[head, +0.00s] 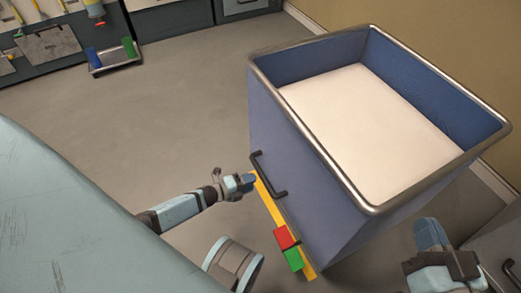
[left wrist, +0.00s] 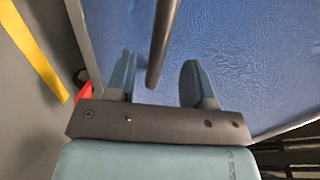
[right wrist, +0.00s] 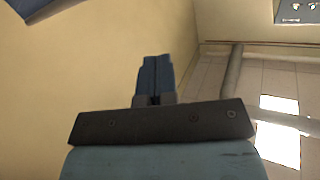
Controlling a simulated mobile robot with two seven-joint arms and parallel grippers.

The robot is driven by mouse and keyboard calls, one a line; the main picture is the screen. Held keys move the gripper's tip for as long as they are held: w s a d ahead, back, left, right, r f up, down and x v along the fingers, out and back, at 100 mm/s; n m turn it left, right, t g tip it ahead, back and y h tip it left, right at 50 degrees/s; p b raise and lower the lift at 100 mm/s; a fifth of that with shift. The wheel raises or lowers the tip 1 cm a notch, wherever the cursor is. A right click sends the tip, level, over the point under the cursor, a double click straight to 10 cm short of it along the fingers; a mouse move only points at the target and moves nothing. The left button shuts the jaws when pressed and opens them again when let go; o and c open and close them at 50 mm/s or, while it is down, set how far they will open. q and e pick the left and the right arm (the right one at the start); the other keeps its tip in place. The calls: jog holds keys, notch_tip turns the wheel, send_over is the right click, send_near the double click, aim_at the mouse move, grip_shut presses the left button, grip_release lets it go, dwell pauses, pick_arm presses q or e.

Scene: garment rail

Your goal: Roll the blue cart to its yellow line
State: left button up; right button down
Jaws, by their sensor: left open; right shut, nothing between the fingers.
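The blue cart (head: 285,130) is a tall open bin with a metal rim, a pale inside floor and a dark handle (head: 268,177) on its left face. The yellow line (head: 275,208) runs on the floor close along the foot of that face; it also shows in the left wrist view (left wrist: 35,50). My left gripper (head: 250,182) is open at the handle. In the left wrist view the dark handle bar (left wrist: 162,45) reaches between its spread fingers, which are not closed on it. My right gripper (head: 430,235) is shut and empty, right of the cart's near corner.
A red block (head: 284,237) and a green block (head: 293,259) are by the line and the cart's near end. A low trolley (head: 115,62) with blue and green items stands at the back left. A wall (head: 450,35) is behind the cart. Grey floor left of the cart is clear.

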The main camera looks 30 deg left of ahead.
pick_arm(q)
jog(key=p+v, duration=0.1)
jog(key=v, duration=0.6)
jog(key=shift+s+p, duration=0.25)
jog(key=shift+p, duration=0.15)
pick_arm(e)
jog(key=shift+s+a+r+m, duration=0.15)
jog(key=shift+s+r+m, duration=0.25)
jog(key=shift+r+m, duration=0.25)
pick_arm(q)
jog(key=shift+a+r, duration=0.1)
jog(key=shift+a, duration=0.05)
pick_arm(e)
jog(key=shift+r, duration=0.1)
